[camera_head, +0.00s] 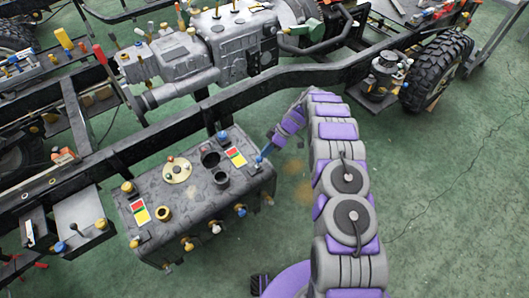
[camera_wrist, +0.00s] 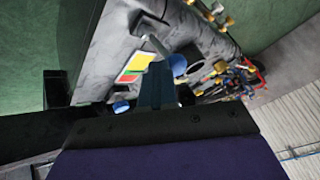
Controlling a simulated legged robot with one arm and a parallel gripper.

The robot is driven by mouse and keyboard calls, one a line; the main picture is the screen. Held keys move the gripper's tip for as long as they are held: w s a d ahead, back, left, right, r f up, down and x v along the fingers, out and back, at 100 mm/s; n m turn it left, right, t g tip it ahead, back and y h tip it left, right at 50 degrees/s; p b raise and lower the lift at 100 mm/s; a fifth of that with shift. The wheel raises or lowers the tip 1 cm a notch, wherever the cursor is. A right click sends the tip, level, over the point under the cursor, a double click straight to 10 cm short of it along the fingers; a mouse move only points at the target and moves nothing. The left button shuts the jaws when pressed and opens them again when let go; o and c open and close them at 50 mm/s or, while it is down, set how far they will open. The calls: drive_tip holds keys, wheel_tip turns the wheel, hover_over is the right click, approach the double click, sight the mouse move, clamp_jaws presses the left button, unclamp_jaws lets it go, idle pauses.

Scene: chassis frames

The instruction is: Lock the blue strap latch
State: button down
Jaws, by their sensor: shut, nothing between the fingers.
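A small blue lever-like piece (camera_head: 261,159) shows at the right end of the dark grey box (camera_head: 190,205); it looks like the blue strap latch. My gripper (camera_head: 271,141) is at that end of the box, just above the blue piece; I cannot tell if they touch. In the wrist view, my gripper (camera_wrist: 157,82) shows as narrow dark fingers, shut and empty, over the box (camera_wrist: 112,50). A blue round part (camera_wrist: 178,64) sits right of the fingers and another blue part (camera_wrist: 121,106) left of them. The fingers hide part of the box top.
A colored label (camera_head: 237,157), black round ports (camera_head: 210,157) and a blue knob (camera_head: 221,136) are on the box top. Green floor (camera_head: 440,190) is clear at the right.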

drive_tip(key=shift+s+d+f, duration=0.2)
drive_tip(key=shift+s+d, duration=0.15)
drive_tip(key=shift+s, duration=0.4)
drive_tip(key=shift+r, duration=0.1)
drive_tip(key=shift+r, duration=0.7)
drive_tip(key=shift+w, duration=0.15)
drive_tip(key=d+r+p, duration=0.2)
drive_tip(key=d+r, duration=0.2)
drive_tip(key=d, duration=0.7)
drive_tip(key=shift+d, duration=0.3)
